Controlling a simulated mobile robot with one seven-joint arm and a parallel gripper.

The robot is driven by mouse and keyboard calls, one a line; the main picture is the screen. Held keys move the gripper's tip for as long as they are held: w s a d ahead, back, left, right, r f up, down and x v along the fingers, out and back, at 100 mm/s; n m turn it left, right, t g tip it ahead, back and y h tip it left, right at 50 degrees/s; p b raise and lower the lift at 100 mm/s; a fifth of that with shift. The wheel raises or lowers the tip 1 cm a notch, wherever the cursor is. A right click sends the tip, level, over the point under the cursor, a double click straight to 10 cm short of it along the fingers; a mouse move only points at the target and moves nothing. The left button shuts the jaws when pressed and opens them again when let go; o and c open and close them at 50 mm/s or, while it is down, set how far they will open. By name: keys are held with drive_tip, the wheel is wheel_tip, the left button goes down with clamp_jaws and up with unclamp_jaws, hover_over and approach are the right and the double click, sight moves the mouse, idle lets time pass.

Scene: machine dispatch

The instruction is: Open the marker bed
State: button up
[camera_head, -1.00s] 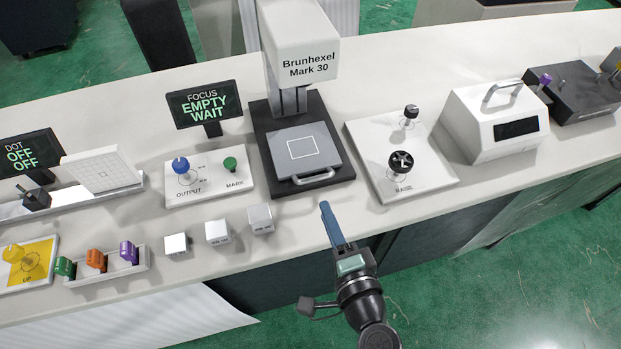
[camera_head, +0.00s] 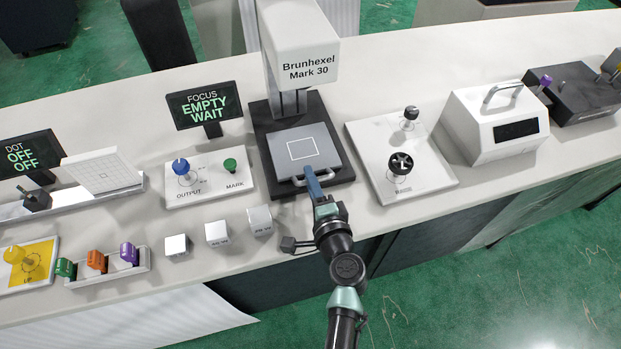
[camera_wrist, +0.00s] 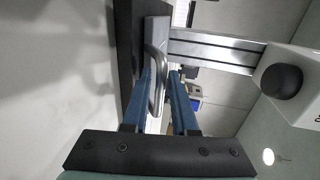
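The marker bed (camera_head: 283,138) is a grey plate with a white square outline, on the black base of the Brunhexel Mark 30 marker (camera_head: 297,55). A silver bar handle (camera_head: 298,182) sits on its front edge; it also shows in the wrist view (camera_wrist: 158,85). My gripper (camera_head: 309,172) reaches the handle from the front, and its blue fingers cover part of it. In the wrist view, my gripper (camera_wrist: 161,78) has its fingers apart, with the handle between them. The handle is close to the left finger, and a gap shows toward the right finger.
A display (camera_head: 205,104) reads FOCUS EMPTY WAIT. A panel with a blue knob and green MARK button (camera_head: 209,180) is left of the marker. A white panel with black knobs (camera_head: 430,178) is right. Several small metal cubes (camera_head: 217,232) stand left of my gripper.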

drive_tip(key=shift+w, duration=0.1)
drive_tip(key=shift+c, duration=0.3)
clamp_jaws()
idle(1.2)
